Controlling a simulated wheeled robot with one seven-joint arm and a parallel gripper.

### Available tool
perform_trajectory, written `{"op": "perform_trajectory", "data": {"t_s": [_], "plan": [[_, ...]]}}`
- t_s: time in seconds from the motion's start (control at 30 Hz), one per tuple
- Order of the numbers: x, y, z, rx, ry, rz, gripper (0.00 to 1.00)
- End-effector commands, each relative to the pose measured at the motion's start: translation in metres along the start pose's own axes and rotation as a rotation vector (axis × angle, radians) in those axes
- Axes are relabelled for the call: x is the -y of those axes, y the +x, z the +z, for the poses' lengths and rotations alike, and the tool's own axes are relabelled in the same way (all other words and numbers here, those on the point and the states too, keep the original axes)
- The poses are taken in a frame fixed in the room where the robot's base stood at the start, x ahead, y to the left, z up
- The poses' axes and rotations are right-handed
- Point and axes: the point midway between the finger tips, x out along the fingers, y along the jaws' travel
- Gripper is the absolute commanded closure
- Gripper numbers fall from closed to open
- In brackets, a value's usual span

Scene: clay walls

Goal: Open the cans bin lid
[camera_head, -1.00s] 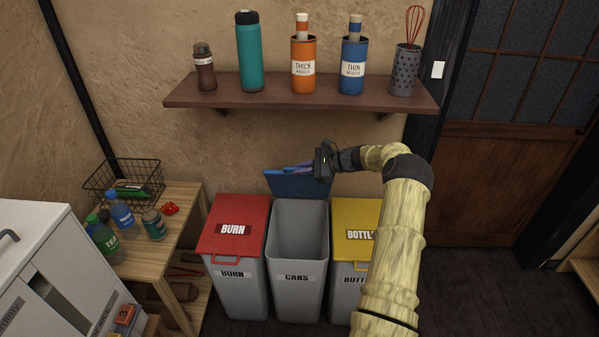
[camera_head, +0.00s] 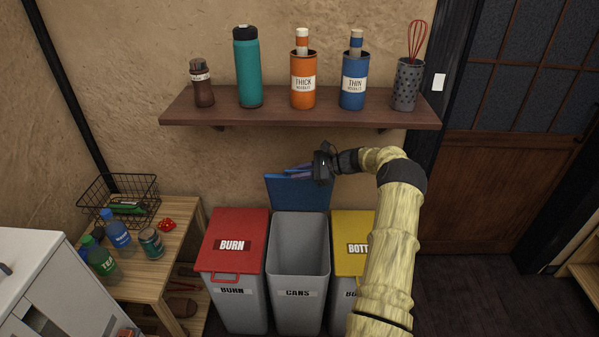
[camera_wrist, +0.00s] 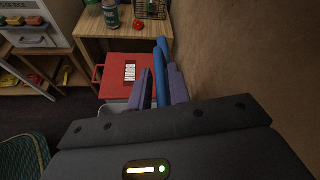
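The grey cans bin (camera_head: 298,292) stands between two other bins, and its top is open, showing an empty-looking inside. Its blue lid (camera_head: 298,195) stands raised, nearly upright, at the bin's back edge by the wall. My gripper (camera_head: 298,171) is at the lid's top edge, coming from the right. In the wrist view, the two purplish fingers of my gripper (camera_wrist: 161,88) are apart, with the blue lid (camera_wrist: 158,72) seen edge-on between or just beyond them. I cannot tell whether they clamp it.
The burn bin with a shut red lid (camera_head: 232,262) is to the left; the bottles bin with a shut yellow lid (camera_head: 349,228) is to the right, partly behind my arm. A shelf (camera_head: 300,112) with several containers hangs above. A wooden table (camera_head: 168,262) with bottles stands left.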

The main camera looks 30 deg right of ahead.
Motion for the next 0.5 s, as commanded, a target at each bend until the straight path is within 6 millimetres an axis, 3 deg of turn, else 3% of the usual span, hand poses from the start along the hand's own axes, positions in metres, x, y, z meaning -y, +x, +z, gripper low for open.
{"op": "perform_trajectory", "data": {"t_s": [0.33,0.5], "plan": [[0.002,-0.01,0.0,-0.002,-0.001,-0.006,0.81],[0.002,-0.033,-0.001,-0.004,-0.001,-0.007,0.81]]}}
